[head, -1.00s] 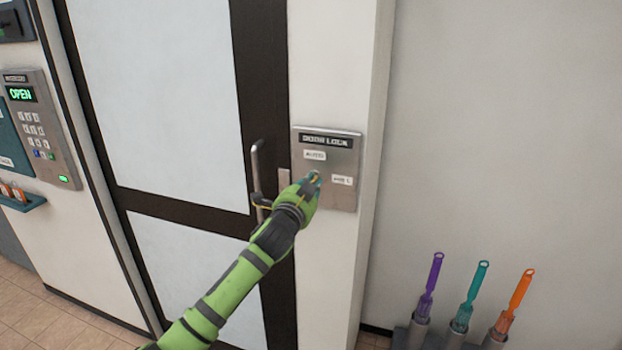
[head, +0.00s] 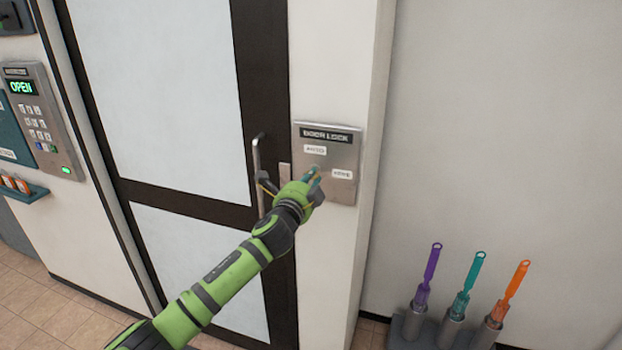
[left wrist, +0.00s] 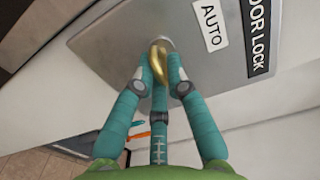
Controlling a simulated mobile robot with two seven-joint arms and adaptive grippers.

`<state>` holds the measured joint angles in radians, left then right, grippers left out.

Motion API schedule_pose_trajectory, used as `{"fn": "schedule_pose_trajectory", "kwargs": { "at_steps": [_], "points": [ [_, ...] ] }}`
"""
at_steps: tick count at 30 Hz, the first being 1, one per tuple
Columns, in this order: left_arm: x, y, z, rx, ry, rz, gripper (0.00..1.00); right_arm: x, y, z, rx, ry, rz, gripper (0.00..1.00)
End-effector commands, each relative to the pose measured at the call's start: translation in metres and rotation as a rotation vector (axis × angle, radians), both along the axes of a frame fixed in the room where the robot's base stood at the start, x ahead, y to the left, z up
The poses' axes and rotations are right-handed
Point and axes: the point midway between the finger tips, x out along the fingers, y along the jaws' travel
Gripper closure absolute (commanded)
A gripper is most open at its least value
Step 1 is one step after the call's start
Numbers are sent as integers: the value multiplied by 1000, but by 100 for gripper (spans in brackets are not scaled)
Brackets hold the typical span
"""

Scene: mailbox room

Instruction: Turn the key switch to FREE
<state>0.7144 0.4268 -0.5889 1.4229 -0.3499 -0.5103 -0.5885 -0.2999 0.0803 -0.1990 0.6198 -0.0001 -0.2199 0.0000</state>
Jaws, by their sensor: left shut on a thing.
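The door lock plate (head: 340,146) is a grey metal panel on the white wall right of the door, with a DOOR LOCK sign, an AUTO label (head: 315,150) above and a second, blurred label (head: 342,174) to the right. My left gripper (head: 315,174) is at the plate's lower left part. In the left wrist view, its teal fingers (left wrist: 160,75) are shut on a gold key (left wrist: 158,60), whose tip meets the round key switch (left wrist: 164,44). The plate also shows there (left wrist: 120,40). In the head view the gripper mostly hides the key. My right gripper is not in view.
A door with a vertical handle (head: 257,165) stands just left of the plate, close to my left wrist. A keypad (head: 38,120) reading OPEN is on the far left wall. Purple, teal and orange tools stand in holders (head: 450,328) at lower right.

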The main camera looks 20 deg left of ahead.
Motion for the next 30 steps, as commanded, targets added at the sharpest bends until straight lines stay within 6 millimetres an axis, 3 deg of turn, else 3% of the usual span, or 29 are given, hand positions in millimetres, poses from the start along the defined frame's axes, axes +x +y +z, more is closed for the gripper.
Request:
{"fn": "schedule_pose_trajectory", "kwargs": {
  "at_steps": [10, 11, 12, 23, 30],
  "points": [
    [0, 1, 1, 7, -2, 2, 100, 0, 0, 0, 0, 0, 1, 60],
    [0, 1, 1, 7, -2, 2, 74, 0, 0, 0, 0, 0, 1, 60],
    [0, 1, 1, 7, -2, 2, 61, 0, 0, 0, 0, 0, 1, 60],
    [-1, 0, 0, 4, -1, 0, 61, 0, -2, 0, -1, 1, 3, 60],
    [-23, 1, 0, 5, -2, -1, 61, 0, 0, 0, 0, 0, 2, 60]
  ]
}}
